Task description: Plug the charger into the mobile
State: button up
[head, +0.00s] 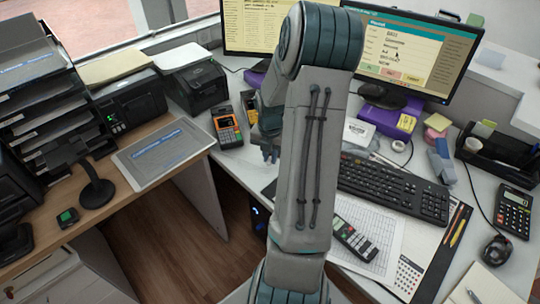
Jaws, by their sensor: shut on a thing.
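My arm stands in the middle of the head view and hides much of the desk behind it. Part of my gripper (269,150) shows at the left edge of the arm, low over the white desk. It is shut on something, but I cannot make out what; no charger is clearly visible. An orange and dark handheld device (227,128) with a lit screen and keys lies just left of the gripper. A darker device with a yellow edge (250,105) is behind it, partly hidden. I cannot tell which is the mobile.
A black printer (195,87) stands back left. A wooden counter (120,205) with paper trays (40,110) is left, beyond a floor gap.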

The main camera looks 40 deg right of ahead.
jog(key=shift+f+b, duration=1)
jog(key=shift+f, duration=0.25)
jog(key=shift+w+d+r+p, duration=0.1)
jog(key=shift+d+r+p, duration=0.1)
jog(key=shift+p, duration=0.15)
jog(key=shift+w+d+f, duration=0.15)
jog(key=shift+w+d, duration=0.1)
jog(key=shift+d, duration=0.15)
jog(key=shift+p, duration=0.45)
jog(key=shift+w+d+p, duration=0.4)
jog(key=shift+d, duration=0.2)
jog(key=o, duration=0.8)
jog(key=shift+o, duration=0.2)
notch_tip(320, 180, up, 14)
jog(key=p, duration=0.1)
jog(key=shift+f, duration=0.15)
